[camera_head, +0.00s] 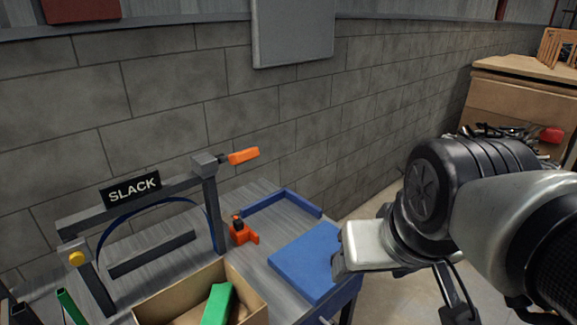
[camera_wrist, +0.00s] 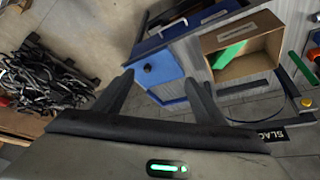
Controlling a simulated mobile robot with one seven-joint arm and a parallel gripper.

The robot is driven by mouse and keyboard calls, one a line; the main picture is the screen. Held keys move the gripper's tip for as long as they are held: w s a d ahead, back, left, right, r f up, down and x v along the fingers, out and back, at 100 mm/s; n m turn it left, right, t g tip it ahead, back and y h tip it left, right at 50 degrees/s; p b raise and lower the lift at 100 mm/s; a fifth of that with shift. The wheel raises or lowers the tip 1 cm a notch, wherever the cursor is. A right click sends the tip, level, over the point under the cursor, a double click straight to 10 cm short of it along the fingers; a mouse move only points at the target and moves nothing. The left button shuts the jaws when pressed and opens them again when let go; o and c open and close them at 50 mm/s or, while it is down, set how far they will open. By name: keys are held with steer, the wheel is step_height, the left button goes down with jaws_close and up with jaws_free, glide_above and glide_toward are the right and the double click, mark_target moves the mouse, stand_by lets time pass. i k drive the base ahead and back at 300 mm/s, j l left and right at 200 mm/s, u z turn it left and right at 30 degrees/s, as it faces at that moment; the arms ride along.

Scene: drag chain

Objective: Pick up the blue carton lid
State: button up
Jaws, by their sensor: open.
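The blue lid (camera_head: 303,262) is a flat blue panel lying at the right end of the grey bench. In the wrist view the blue panel (camera_wrist: 166,84) shows between and beyond the fingers, with a round black knob on it. My gripper (camera_wrist: 160,78) is open, its two dark fingers apart with nothing between them. The gap between fingers and lid is hard to judge.
An open cardboard box (camera_head: 255,308) holding a green block (camera_head: 219,304) stands left of the lid. An orange clamp (camera_head: 242,232), a blue angled strip (camera_head: 283,203) and a frame marked SLACK (camera_head: 133,190) are behind.

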mark_target(305, 262)
steer(key=i+l+u, duration=0.2)
steer(key=l, duration=0.15)
steer(key=i+l+u, duration=0.25)
steer(key=l, duration=0.15)
steer(key=l+u, duration=0.2)
steer(key=l, duration=0.2)
